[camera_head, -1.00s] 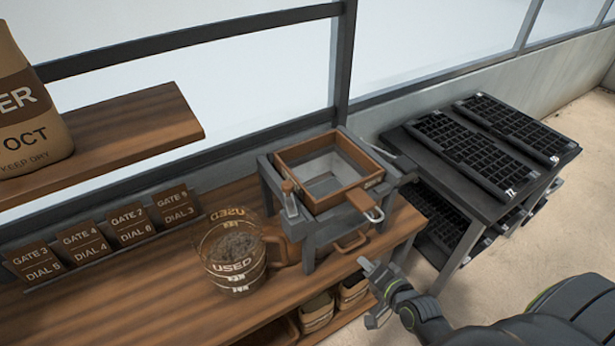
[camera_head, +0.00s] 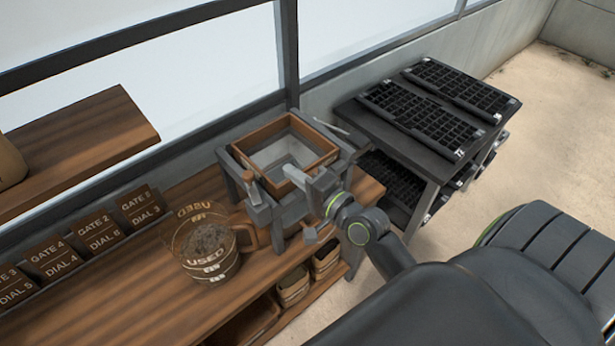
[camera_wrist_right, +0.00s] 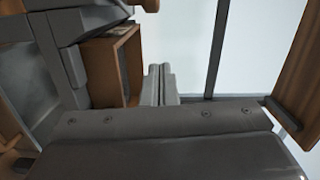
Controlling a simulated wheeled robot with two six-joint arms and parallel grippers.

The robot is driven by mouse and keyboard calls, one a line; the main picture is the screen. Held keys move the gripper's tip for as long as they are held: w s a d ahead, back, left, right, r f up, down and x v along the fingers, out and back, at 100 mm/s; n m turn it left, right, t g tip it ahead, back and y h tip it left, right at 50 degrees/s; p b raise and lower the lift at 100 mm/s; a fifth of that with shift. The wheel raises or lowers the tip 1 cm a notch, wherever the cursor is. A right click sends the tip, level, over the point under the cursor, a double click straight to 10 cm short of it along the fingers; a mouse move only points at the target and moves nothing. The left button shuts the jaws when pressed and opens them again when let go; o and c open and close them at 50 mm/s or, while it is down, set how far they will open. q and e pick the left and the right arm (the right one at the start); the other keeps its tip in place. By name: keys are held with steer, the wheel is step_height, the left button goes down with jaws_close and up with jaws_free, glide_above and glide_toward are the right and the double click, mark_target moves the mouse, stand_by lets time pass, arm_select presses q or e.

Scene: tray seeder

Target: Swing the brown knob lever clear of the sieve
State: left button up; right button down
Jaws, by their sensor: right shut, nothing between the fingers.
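The sieve (camera_head: 320,141) is a square brown wooden frame on a grey stand (camera_head: 292,232). The brown knob lever (camera_head: 252,186) stands at the stand's front left corner, its knob up beside the sieve's frame. My right gripper (camera_head: 290,174) is shut and empty at the sieve's front side, right of the lever and apart from it. The arm hides the sieve's front handle and part of its front wall. In the right wrist view, the shut fingers (camera_wrist_right: 160,72) show near a brown wooden frame, likely the sieve (camera_wrist_right: 125,60). My left gripper is out of view.
A clear jug (camera_head: 212,262) marked USED stands close left of the stand. Gate and dial cards (camera_head: 95,232) line the back of the bench. A dark table (camera_head: 400,140) with black seed trays stands to the right.

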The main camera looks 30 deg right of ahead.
mark_target(251, 185)
steer(key=x, duration=0.4)
steer(key=shift+r+p, duration=0.15)
steer(key=shift+p, duration=0.2)
steer(key=shift+s+a+f, duration=0.15)
steer(key=shift+a+f, duration=0.05)
steer(key=shift+a, duration=0.8)
steer(key=shift+s+a, duration=0.15)
steer(key=shift+a, duration=0.7)
steer(key=shift+a+f, duration=0.1)
